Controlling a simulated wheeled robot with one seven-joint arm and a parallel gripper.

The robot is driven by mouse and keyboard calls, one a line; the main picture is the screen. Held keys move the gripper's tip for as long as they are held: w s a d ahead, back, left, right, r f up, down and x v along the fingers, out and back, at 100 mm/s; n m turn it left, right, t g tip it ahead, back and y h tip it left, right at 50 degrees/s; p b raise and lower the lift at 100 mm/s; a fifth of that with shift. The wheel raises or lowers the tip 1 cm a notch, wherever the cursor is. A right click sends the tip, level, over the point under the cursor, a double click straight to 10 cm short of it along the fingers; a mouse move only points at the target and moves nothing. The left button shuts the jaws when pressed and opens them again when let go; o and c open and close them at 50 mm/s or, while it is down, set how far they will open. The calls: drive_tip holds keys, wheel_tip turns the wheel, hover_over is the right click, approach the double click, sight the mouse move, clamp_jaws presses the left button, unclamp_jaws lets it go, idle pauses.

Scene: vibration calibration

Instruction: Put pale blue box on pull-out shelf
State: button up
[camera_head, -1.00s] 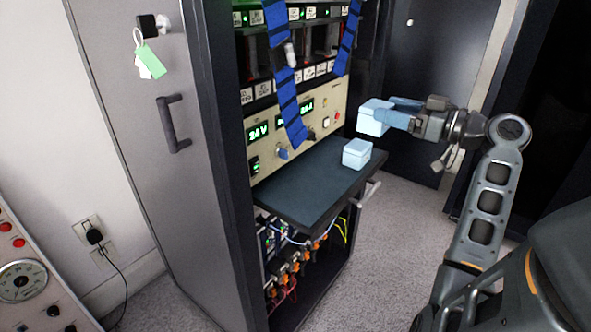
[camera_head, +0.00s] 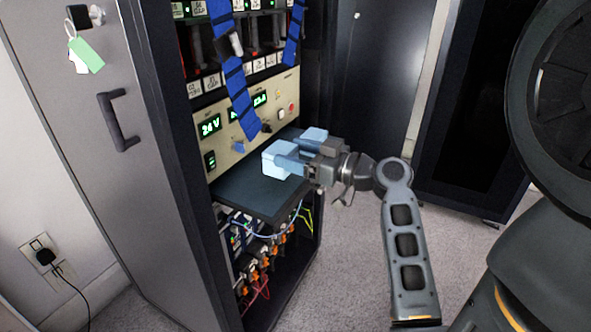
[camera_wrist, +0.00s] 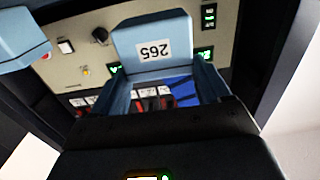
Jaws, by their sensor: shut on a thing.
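My gripper (camera_head: 291,155) is shut on a pale blue box (camera_head: 275,160), with its blue fingers on either side. The held box is over the dark pull-out shelf (camera_head: 245,191); I cannot tell whether it touches the surface. In the wrist view the held box (camera_wrist: 135,35) shows a label reading 265, upside down. A second pale blue box (camera_head: 315,133) is on the shelf behind the gripper, partly hidden by it. It also shows at the upper left of the wrist view (camera_wrist: 20,38).
The rack's instrument panel (camera_head: 225,140) with green displays rises behind the shelf. Blue striped straps (camera_head: 238,90) hang in front of it. Wiring and orange connectors (camera_head: 262,262) fill the bay below. The shelf's near-left part is bare.

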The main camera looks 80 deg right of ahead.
drive_tip(key=shift+f+b, duration=0.3)
drive_tip(key=shift+f, duration=1.7)
drive_tip(key=shift+f, duration=0.2)
drive_tip(key=o, duration=1.1)
drive_tip(key=shift+o, duration=0.2)
drive_tip(key=shift+r, duration=0.15)
